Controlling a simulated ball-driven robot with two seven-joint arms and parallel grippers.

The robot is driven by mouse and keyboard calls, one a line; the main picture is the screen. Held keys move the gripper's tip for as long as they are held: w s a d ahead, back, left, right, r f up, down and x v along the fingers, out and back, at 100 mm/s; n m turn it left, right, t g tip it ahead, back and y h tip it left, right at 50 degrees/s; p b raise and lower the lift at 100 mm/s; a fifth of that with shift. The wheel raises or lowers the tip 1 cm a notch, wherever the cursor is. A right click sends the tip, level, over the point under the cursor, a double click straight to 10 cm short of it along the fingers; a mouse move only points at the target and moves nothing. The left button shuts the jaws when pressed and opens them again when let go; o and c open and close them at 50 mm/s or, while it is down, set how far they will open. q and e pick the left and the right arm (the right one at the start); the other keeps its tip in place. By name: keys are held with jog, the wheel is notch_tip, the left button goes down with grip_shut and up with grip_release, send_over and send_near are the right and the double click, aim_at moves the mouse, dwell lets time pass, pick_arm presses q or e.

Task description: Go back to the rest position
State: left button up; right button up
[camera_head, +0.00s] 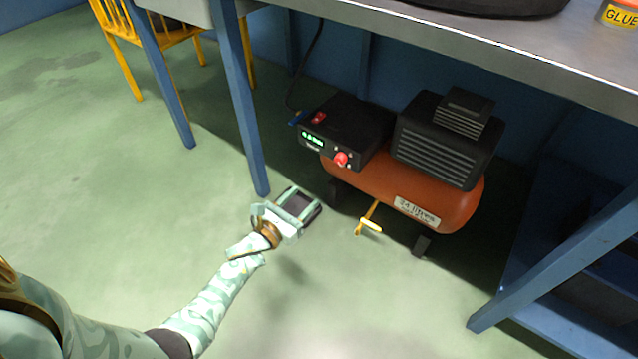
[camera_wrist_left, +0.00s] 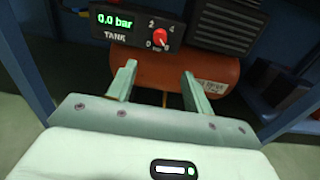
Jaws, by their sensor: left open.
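My left gripper (camera_head: 308,205) reaches in over the green floor, close to the left end of the orange air compressor (camera_head: 375,184) under the workbench. In the left wrist view its two fingers (camera_wrist_left: 160,84) stand apart with nothing between them. The compressor's control box (camera_wrist_left: 134,27) is ahead of the fingers, with a red knob (camera_wrist_left: 159,36) and a green readout of 0.0 bar. A yellow drain valve (camera_head: 369,225) hangs below the tank. My right gripper does not show in either view.
The workbench (camera_head: 500,45) spans the upper right. Its blue legs (camera_head: 240,110) stand beside my left gripper, and a blue frame (camera_head: 570,255) stands at the right. A yellow chair (camera_head: 125,45) is at the upper left. The floor (camera_head: 110,160) at the left is clear.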

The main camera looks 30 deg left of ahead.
pick_arm(q)
jog(key=shift+s, duration=0.45)
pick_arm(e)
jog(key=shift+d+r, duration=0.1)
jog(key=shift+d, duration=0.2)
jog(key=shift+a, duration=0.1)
